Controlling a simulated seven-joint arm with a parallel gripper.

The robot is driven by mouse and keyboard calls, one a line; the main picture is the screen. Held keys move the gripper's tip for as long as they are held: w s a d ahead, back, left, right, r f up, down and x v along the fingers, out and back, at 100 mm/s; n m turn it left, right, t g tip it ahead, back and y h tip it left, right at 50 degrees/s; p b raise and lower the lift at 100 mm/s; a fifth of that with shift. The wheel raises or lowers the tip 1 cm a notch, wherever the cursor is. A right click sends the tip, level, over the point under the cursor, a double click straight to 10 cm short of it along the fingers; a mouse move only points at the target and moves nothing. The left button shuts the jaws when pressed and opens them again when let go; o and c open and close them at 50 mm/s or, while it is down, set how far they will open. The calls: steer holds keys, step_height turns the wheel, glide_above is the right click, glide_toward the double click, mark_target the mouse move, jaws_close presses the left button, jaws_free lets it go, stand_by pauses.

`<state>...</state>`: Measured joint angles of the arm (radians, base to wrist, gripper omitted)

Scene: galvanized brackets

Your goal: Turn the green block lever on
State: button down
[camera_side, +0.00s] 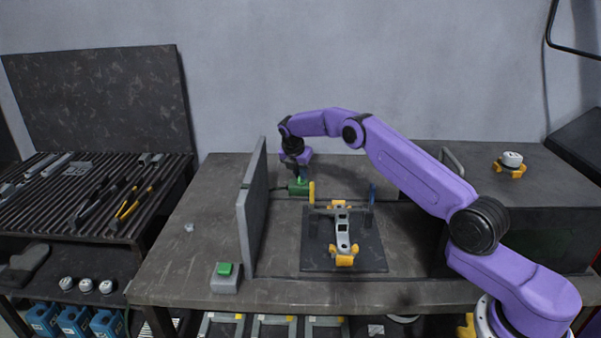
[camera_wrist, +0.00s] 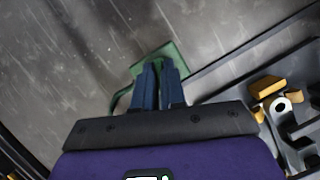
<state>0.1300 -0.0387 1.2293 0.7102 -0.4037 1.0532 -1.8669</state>
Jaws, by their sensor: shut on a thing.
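The green block (camera_side: 298,189) sits on the bench behind the dark fixture plate, right of the upright grey panel. In the wrist view the green block (camera_wrist: 160,54) lies just beyond my fingertips. My gripper (camera_side: 300,175) points down at the block from above. Its blue fingers (camera_wrist: 160,72) are close together at the block, shut on its lever. The lever is hidden between and behind the fingers, so its position cannot be told. A dark green cable (camera_wrist: 121,98) curves from the block's left side.
An upright grey panel (camera_side: 252,205) stands left of the block. In front, a dark plate (camera_side: 371,258) carries a grey bracket (camera_side: 342,232) and yellow clamps. A grey box (camera_side: 225,285) with a green button sits front left. The bench's left part is mostly clear.

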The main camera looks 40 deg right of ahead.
steer(key=shift+m, duration=0.6)
steer(key=shift+g, duration=0.3)
steer(key=c, duration=1.2)
jaws_free()
steer(key=v, duration=1.7)
steer(key=shift+a, duration=0.35)
steer(key=shift+o, duration=0.3)
